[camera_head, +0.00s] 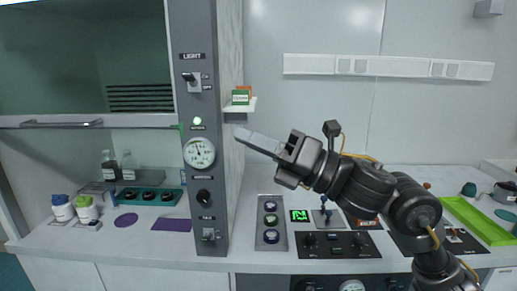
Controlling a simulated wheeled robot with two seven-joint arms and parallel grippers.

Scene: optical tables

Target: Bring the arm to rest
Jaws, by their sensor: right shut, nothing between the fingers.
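My right arm comes in from the lower right and reaches up and left across the bench. My right gripper (258,141) is shut and empty, its fingers pointing left toward the grey control column (207,225). The fingertips appear just right of the column's gauge (199,153) in the picture; I cannot tell how far apart they are in depth. The column carries a light switch (193,81), a lit green lamp (197,121), a dark knob (204,197) and a lower switch (208,235). My left gripper is not in view.
A small shelf (241,104) with a green card stands behind the fingertips. Below the arm are a button panel (270,216), a green display (299,216) and a small joystick (325,211). A green tray (478,221) lies at right. Bottles (129,166) stand in the hood at left.

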